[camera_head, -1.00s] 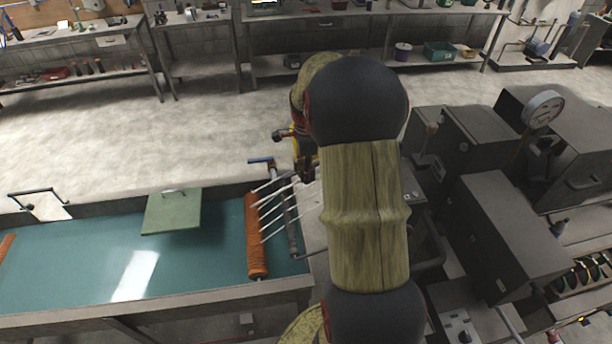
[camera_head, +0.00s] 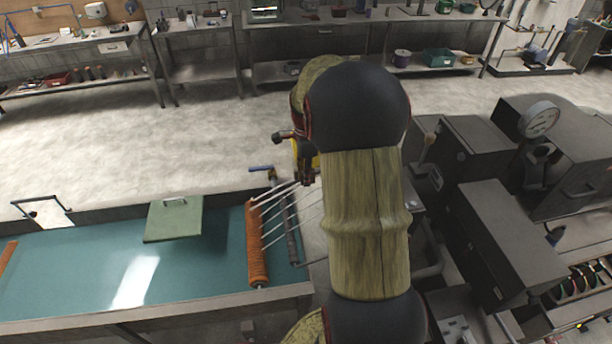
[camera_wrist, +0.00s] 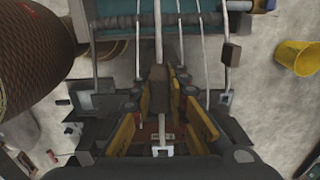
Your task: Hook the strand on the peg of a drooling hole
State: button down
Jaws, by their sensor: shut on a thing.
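Several pale strands (camera_head: 271,219) run from an orange roller (camera_head: 256,245) across a grey bar (camera_head: 289,225) toward the machine side. In the wrist view the strands (camera_wrist: 180,45) pass side by side over a dark bar (camera_wrist: 125,22). My gripper (camera_wrist: 160,92), with yellow fingers, is shut around one strand (camera_wrist: 158,35) at a brown block (camera_wrist: 159,80) on it. Another brown block (camera_wrist: 231,55) sits on a strand to the right. In the head view my gripper (camera_head: 306,178) is small and partly hidden by my arm. I cannot make out the peg or a drooling hole.
The blue-green bath (camera_head: 90,270) with a green lid plate (camera_head: 173,218) lies at the left. Grey machine boxes (camera_head: 505,250) and a dial gauge (camera_head: 539,118) crowd the right. A yellow bucket (camera_wrist: 299,58) stands on the floor. Open floor (camera_head: 120,150) lies behind the bath.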

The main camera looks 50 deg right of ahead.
jog(key=shift+r, duration=0.3)
jog(key=s+a+f, duration=0.3)
jog(key=s+f, duration=0.1)
jog(key=f, duration=0.2)
jog(key=s+a+f+p, duration=0.1)
jog(key=s+a+f, duration=0.2)
jog(key=s+f, duration=0.1)
jog(key=shift+f, duration=0.85)
jog(key=shift+f+b, duration=0.9)
jog(key=shift+f, duration=0.65)
dwell(1.6)
jog(key=c, duration=1.7)
grip_release()
jog(key=shift+o, duration=0.2)
jog(key=shift+r, duration=0.1)
notch_tip(320, 180, up, 12)
